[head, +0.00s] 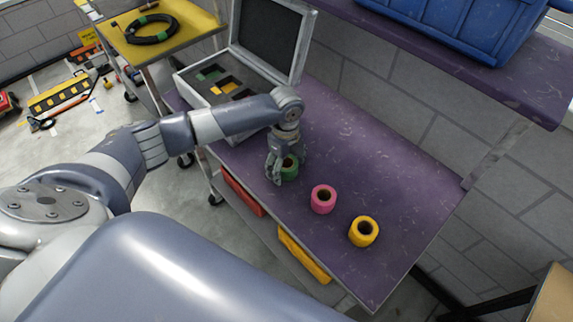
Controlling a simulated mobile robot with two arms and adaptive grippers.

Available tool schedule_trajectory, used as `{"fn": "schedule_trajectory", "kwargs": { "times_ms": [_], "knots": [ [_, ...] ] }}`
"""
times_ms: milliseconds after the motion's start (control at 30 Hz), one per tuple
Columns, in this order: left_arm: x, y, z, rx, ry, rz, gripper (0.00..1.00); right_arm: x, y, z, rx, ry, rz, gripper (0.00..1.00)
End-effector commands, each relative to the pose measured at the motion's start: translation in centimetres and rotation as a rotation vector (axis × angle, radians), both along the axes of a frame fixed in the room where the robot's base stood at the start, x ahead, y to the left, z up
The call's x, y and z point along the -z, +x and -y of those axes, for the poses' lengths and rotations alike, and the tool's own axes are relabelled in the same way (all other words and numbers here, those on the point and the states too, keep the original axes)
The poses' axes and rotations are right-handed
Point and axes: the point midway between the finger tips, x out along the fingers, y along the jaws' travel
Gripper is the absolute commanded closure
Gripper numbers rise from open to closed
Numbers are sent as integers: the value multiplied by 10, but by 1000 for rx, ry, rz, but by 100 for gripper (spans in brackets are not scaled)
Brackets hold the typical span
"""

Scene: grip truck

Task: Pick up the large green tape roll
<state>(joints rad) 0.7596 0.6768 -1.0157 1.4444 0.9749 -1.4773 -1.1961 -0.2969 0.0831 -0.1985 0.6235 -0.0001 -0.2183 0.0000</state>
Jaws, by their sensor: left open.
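A green tape roll (290,172) stands on the purple table (392,190), partly hidden by my left gripper. My left gripper (278,176) points down at the roll, with a finger in front of its left side. The gripper is open. I cannot tell whether the fingers touch the roll. My right gripper is not in view.
A pink tape roll (323,199) and a yellow tape roll (363,231) stand to the right of the green one. An open case (243,75) is at the table's back left. A purple shelf (440,45) with a blue crate (462,25) hangs above. The table's right part is clear.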

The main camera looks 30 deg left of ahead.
Motion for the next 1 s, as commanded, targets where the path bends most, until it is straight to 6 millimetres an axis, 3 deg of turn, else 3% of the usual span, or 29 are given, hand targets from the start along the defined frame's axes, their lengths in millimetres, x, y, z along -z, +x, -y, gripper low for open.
{"fn": "schedule_trajectory", "kwargs": {
  "times_ms": [200, 400, 433, 800, 1000],
  "knots": [
    [1, 0, 0, 0, 0, 1, 28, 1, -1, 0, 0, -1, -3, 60],
    [1, 0, 0, 0, 0, 1, 73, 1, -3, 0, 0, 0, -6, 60],
    [1, 0, 0, 0, 0, 1, 76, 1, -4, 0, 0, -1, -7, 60],
    [-1, 1, 0, -1, 0, 2, 76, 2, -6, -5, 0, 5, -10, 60],
    [-16, 1, 0, -1, -2, 4, 76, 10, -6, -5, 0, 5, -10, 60]
  ]
}}
